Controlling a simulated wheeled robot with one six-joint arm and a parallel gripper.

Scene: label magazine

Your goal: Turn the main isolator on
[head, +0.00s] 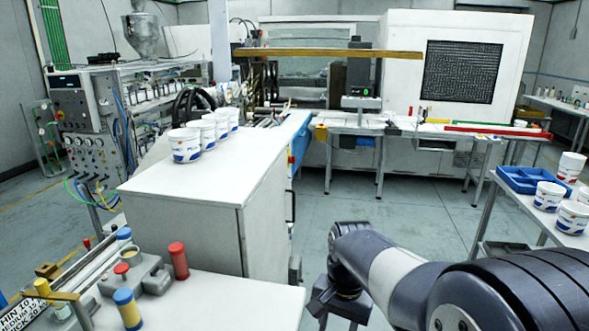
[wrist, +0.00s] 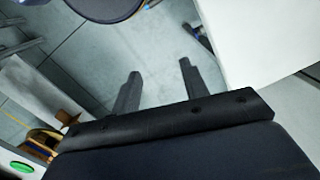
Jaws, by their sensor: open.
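I cannot make out the main isolator for certain in either view. A control cabinet (head: 85,125) with a small display, knobs and several round gauges stands at the left in the head view, too small to read. My gripper (wrist: 160,68) shows in the wrist view with its two dark fingers apart and nothing between them. The grey floor lies beyond the fingers. In the head view my gripper (head: 338,300) is low at the bottom centre, partly hidden by my arm, well apart from the cabinet.
A white-topped counter (head: 225,170) with several white tubs stands left of my arm. A bench (head: 215,300) with coloured cylinders is at the bottom left. A table with a blue tray (head: 525,181) and tubs is at the right. The middle floor (head: 400,210) is clear.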

